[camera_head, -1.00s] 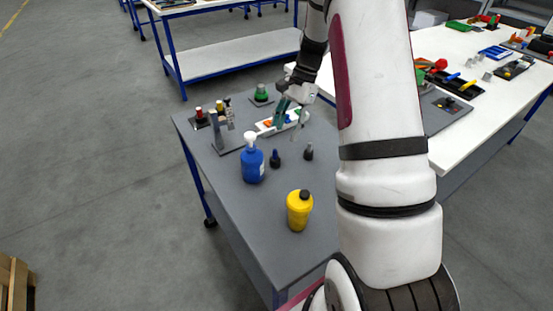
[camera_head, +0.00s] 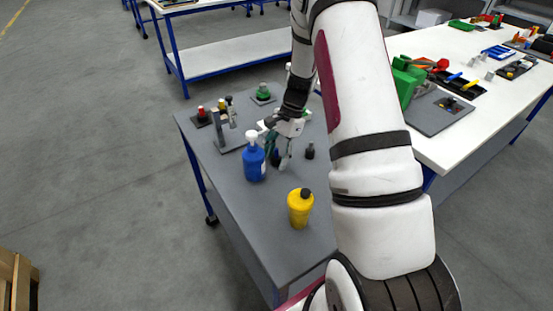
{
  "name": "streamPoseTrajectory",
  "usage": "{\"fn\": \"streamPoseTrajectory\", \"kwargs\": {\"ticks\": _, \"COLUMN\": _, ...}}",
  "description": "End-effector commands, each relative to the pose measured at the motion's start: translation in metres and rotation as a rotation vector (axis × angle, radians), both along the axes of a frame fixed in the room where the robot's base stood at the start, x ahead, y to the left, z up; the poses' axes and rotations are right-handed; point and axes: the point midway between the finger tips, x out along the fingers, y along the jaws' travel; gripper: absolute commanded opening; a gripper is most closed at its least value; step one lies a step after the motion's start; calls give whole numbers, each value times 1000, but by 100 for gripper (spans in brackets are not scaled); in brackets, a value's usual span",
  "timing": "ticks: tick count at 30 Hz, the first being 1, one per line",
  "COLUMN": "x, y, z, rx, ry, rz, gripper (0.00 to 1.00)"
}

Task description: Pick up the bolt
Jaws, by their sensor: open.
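My gripper (camera_head: 278,160) points down over the grey table, its fingers apart, just right of the blue pump bottle (camera_head: 254,163). A small dark blue item (camera_head: 275,158) shows between or right behind the fingers; I cannot tell whether they touch it. A small dark grey upright item (camera_head: 310,151) stands a little to the right of the gripper. No item is clearly recognisable as a bolt at this size, and the gripper covers part of the tabletop behind it.
A yellow bottle (camera_head: 300,208) stands nearer on the grey table (camera_head: 245,205). A grey fixture (camera_head: 229,138), a red-and-black item (camera_head: 201,117) and a green knob (camera_head: 263,92) stand at the back. A white table (camera_head: 465,145) with parts adjoins on the right.

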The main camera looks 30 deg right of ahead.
Motion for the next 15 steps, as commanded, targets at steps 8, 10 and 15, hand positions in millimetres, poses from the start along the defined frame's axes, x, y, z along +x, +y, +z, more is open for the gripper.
{"fn": "streamPoseTrajectory", "kwargs": {"ticks": 8, "x": 0, "y": 0, "z": 0, "rx": 0, "ry": 0, "rz": 0, "gripper": 11}}
{"fn": "streamPoseTrajectory", "kwargs": {"ticks": 10, "x": 0, "y": 0, "z": 0, "rx": 0, "ry": 0, "rz": 0, "gripper": 0}}
{"fn": "streamPoseTrajectory", "kwargs": {"ticks": 15, "x": 0, "y": 0, "z": 0, "rx": 0, "ry": 0, "rz": 0, "gripper": 0}}
